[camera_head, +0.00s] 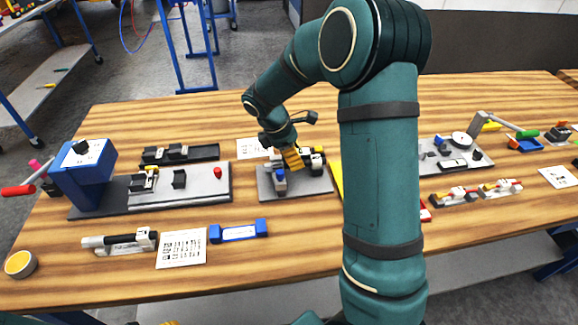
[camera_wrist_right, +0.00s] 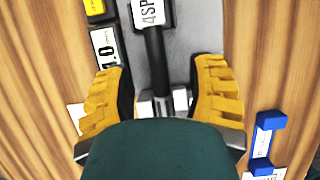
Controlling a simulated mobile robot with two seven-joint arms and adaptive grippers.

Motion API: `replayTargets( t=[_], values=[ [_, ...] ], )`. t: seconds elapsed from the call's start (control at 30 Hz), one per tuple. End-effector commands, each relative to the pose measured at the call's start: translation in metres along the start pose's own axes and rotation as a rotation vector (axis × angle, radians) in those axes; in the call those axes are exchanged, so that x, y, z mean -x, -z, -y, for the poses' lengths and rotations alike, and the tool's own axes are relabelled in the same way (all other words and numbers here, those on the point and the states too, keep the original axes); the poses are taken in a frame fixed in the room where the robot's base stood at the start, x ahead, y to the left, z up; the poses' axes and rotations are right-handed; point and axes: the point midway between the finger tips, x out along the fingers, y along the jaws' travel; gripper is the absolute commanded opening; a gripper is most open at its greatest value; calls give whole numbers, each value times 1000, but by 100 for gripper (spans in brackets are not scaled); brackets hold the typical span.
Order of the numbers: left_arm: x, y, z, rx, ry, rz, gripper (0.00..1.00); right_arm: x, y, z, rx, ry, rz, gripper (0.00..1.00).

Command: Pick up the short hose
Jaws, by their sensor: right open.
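The black hose piece (camera_wrist_right: 155,60), with bright metal fittings at its lower end and a dark block marked "4SP" at its upper end, lies over a grey plate in the right wrist view. My right gripper (camera_wrist_right: 163,100) is open, its yellow fingers on either side of the fittings with gaps. In the head view, the right gripper (camera_head: 292,158) is over the grey plate (camera_head: 310,187) at mid-table; the hose is not clearly distinguishable there. My dark palm hides what lies below the fittings in the wrist view. Only a yellow tip of my left gripper (camera_head: 169,323) shows at the bottom edge.
A blue block with a white label (camera_head: 238,232) and a printed card (camera_head: 182,248) lie at front left. A blue press (camera_head: 84,170) stands at far left, beside a grey fixture plate (camera_head: 205,187). Bare wood (camera_head: 285,245) lies in front of the middle plate.

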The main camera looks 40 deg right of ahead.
Motion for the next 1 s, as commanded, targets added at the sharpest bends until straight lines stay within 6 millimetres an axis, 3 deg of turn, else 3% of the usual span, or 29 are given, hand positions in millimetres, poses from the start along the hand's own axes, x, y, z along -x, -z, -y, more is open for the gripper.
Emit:
replayTargets(
  t=[0.2, 0.5, 0.67, 1.0],
  values=[
    [-9, -3, 3, -2, -1, 7, 52, -34, 4, -3, -1, 3, 1, 55],
    [-9, -4, 3, -2, -1, 8, 52, -37, 4, -3, 0, 1, 0, 54],
    [-9, -4, 3, -2, -1, 8, 52, -37, 4, -3, 0, 1, 0, 0],
    [-9, -4, 3, -2, -1, 8, 52, -38, 4, -3, 0, 1, 1, 0]
  ],
)
